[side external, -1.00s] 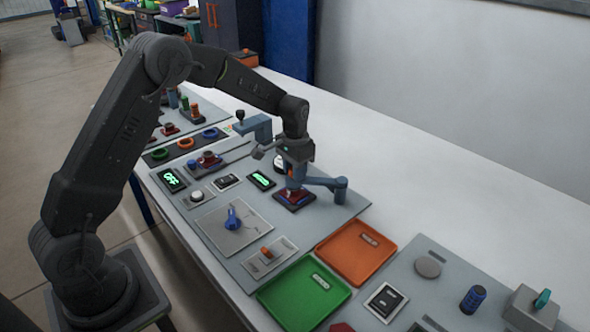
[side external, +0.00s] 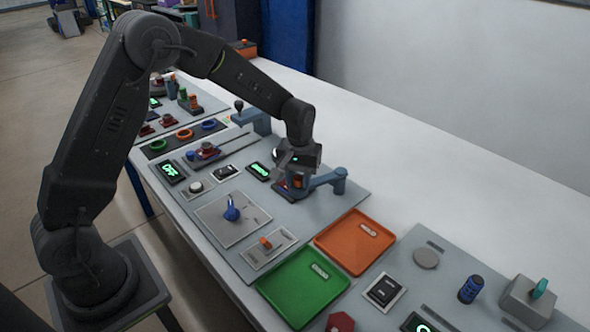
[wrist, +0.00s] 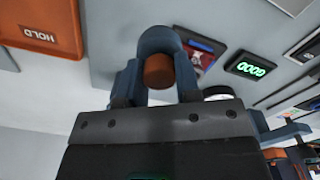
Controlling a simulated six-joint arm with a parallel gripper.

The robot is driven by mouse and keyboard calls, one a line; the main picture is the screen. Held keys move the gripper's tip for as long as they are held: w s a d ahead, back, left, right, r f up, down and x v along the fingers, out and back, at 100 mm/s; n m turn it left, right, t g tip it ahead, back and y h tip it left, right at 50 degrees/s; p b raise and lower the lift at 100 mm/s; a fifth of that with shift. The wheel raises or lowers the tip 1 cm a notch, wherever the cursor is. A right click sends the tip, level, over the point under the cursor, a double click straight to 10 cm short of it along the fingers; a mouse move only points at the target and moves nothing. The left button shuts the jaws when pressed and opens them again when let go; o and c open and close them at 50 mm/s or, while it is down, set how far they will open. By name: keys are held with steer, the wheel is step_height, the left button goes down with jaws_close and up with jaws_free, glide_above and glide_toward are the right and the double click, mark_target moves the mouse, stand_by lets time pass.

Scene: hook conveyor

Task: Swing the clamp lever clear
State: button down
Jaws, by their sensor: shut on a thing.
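The clamp lever (side external: 325,179) is a blue-grey arm reaching left from a round post (side external: 340,174) near the far edge of the grey panel. My gripper (side external: 297,182) is down at the lever's free end and shut on its orange-brown knob. In the wrist view the knob (wrist: 158,71) sits between the two fingers of my gripper (wrist: 157,85), with the rounded blue-grey lever end (wrist: 160,38) behind it.
The orange tray (side external: 337,221) and green tray (side external: 270,295) lie in front of the panel. A lit green display (side external: 258,171), a blue knob on a plate (side external: 232,210) and an orange switch (side external: 265,243) are nearby. The white table beyond the post is clear.

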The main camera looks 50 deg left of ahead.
steer(key=d+n, duration=0.1)
steer(key=d, duration=0.1)
steer(key=d+n, duration=0.1)
steer(key=shift+s+n, duration=0.25)
steer(key=shift+n, duration=0.05)
steer(key=shift+d+n, duration=1.2)
steer(key=shift+d, duration=0.05)
steer(key=shift+w+d, duration=0.1)
steer(key=c, duration=0.8)
jaws_free()
step_height(320, 180, up, 14)
steer(key=shift+f, duration=0.1)
